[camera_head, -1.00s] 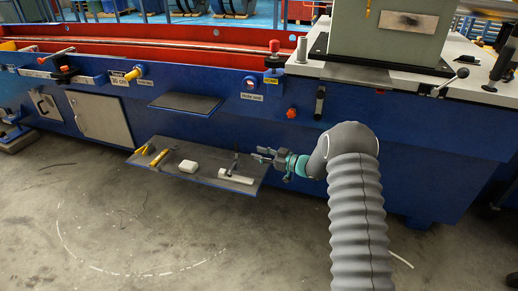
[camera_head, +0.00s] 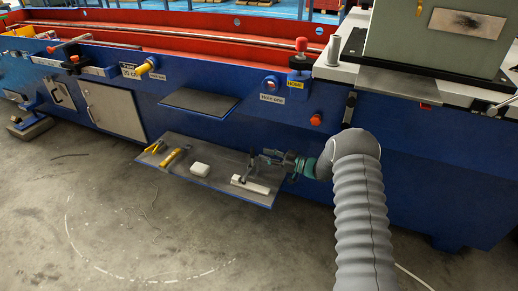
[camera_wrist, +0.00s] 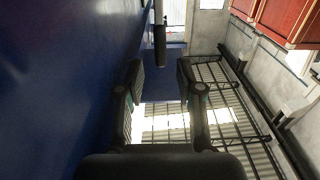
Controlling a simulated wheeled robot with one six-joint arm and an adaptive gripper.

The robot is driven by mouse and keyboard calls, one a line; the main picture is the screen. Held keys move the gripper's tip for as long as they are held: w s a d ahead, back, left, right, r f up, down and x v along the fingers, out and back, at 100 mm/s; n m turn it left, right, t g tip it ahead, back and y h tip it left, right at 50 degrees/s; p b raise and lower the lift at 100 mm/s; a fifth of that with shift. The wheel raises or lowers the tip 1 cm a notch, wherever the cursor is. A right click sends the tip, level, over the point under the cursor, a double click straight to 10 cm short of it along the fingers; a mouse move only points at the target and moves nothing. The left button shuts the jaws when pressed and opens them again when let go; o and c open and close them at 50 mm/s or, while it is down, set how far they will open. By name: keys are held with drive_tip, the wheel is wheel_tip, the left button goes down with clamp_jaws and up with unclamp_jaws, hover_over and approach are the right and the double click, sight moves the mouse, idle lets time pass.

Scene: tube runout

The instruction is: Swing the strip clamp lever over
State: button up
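My gripper (camera_head: 270,157) is above the right end of the low grey shelf (camera_head: 185,158), in front of the blue machine side. In the wrist view my gripper (camera_wrist: 160,75) has its two dark fingers wide apart with nothing between them. A black cylindrical handle (camera_wrist: 160,45) on a thin stem shows beyond the fingertips, apart from them. A black upright handle (camera_head: 349,107) stands out from the machine front, right of the orange-red knob. I cannot tell for sure that this is the strip clamp lever; no label on it is readable.
On the shelf lie a white block (camera_head: 200,169), a yellow tool (camera_head: 172,157) and a white bar (camera_head: 250,185) with a dark tool. A smaller dark shelf (camera_head: 200,102) sits above. A red knob (camera_head: 301,45) stands over the HOME label. The concrete floor in front is clear.

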sight(254, 152)
drive_tip(key=shift+x, duration=2.95)
drive_tip(key=shift+a, duration=0.2)
clamp_jaws()
